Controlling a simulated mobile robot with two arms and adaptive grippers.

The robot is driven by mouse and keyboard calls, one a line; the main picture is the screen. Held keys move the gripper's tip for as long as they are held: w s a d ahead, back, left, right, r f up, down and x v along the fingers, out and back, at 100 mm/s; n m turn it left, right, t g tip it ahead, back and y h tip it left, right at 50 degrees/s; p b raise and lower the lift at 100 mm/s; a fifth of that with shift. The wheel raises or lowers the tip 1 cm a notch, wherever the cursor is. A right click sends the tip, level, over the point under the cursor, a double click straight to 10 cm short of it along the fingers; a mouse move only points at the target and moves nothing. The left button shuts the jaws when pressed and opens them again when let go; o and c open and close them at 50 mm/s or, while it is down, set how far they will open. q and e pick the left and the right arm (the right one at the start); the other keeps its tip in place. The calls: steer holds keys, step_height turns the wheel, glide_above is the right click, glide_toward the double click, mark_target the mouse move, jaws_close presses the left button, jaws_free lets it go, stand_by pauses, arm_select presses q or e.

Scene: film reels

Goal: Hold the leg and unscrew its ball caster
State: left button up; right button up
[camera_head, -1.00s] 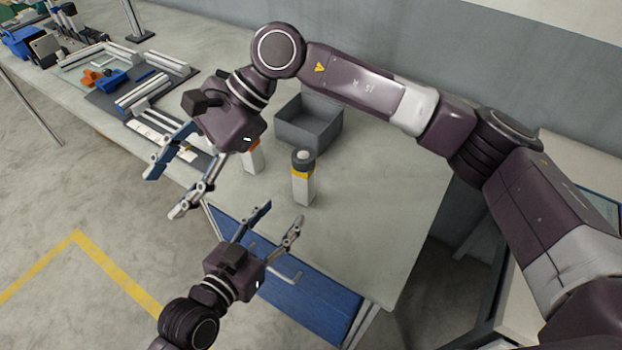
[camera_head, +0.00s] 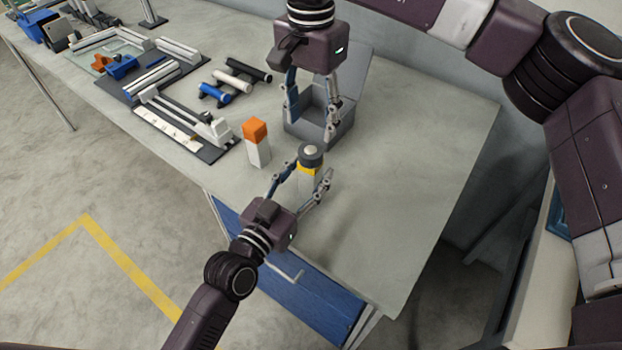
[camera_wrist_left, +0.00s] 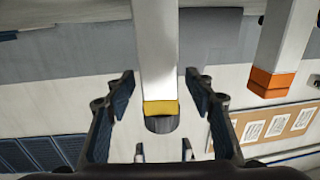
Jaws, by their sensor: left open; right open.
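The white leg (camera_head: 306,186) stands upright on the table with a yellow band near its top. Its dark grey ball caster (camera_head: 311,154) with a pale ball sits on top. My left gripper (camera_head: 309,172) is open, with its fingers on either side of the leg near the band. In the left wrist view the leg (camera_wrist_left: 157,55) appears inverted between the open fingers (camera_wrist_left: 160,92), with gaps at both sides. My right gripper (camera_head: 311,130) is open and empty, pointing down above the caster and in front of the grey bin.
A white block with an orange top (camera_head: 255,130) stands left of the leg. The open grey bin (camera_head: 345,115) is behind. Several rollers (camera_head: 232,82) and a rail fixture (camera_head: 180,125) lie further left. The table's right side is clear.

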arm_select(q)
steer(key=shift+w+d, duration=0.25)
steer(key=shift+w, duration=0.1)
steer(key=shift+c, duration=0.2)
jaws_close()
